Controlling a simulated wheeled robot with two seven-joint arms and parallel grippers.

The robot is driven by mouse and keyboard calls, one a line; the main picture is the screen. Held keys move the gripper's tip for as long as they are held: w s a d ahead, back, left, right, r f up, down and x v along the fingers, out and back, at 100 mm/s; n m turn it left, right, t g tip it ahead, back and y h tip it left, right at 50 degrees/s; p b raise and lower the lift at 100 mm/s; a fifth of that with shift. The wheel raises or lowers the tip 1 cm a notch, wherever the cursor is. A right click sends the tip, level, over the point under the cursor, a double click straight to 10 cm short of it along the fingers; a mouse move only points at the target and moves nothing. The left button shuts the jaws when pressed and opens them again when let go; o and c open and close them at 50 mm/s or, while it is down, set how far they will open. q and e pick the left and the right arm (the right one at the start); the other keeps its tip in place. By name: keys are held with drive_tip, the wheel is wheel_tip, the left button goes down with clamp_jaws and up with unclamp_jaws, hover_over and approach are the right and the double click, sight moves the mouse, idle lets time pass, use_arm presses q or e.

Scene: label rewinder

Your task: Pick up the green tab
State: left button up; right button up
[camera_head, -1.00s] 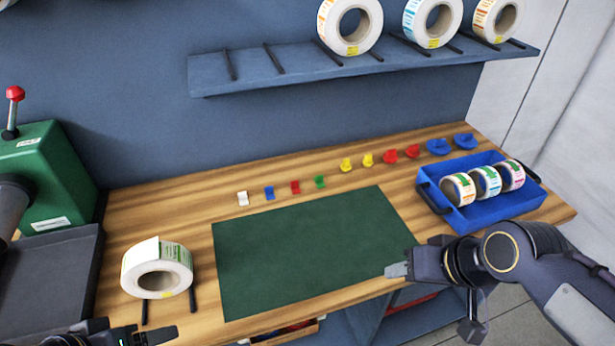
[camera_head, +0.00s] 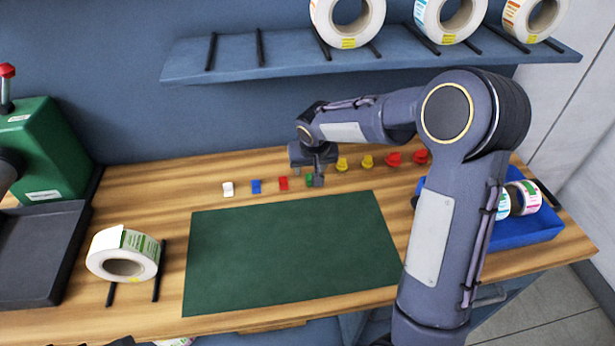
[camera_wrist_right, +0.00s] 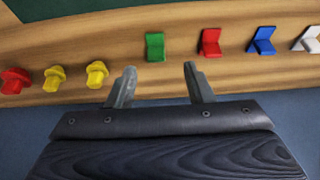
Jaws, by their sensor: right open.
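The green tab (camera_head: 309,180) stands on the wooden table, in a row behind the green mat. In the head view my right gripper (camera_head: 309,178) is over it from above and partly covers it. In the right wrist view the green tab (camera_wrist_right: 155,46) is whole, just beyond the fingertips and between their lines. My right gripper (camera_wrist_right: 158,78) is open and empty there, its two fingers apart. My left gripper is not clearly visible; only a dark sliver of my left arm shows at the bottom edge of the head view.
A red tab (camera_head: 283,183), blue tab (camera_head: 256,186) and white tab (camera_head: 228,189) stand to the left. Yellow pieces (camera_head: 342,164) and red pieces (camera_head: 393,159) stand to the right. The green mat (camera_head: 290,255) is bare. The shelf (camera_head: 285,65) hangs above.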

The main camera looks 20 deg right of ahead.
sight(310, 177)
drive_tip(key=x, duration=0.5)
drive_tip(key=shift+d+p, duration=0.25)
drive_tip(key=shift+p, duration=0.15)
clamp_jaws()
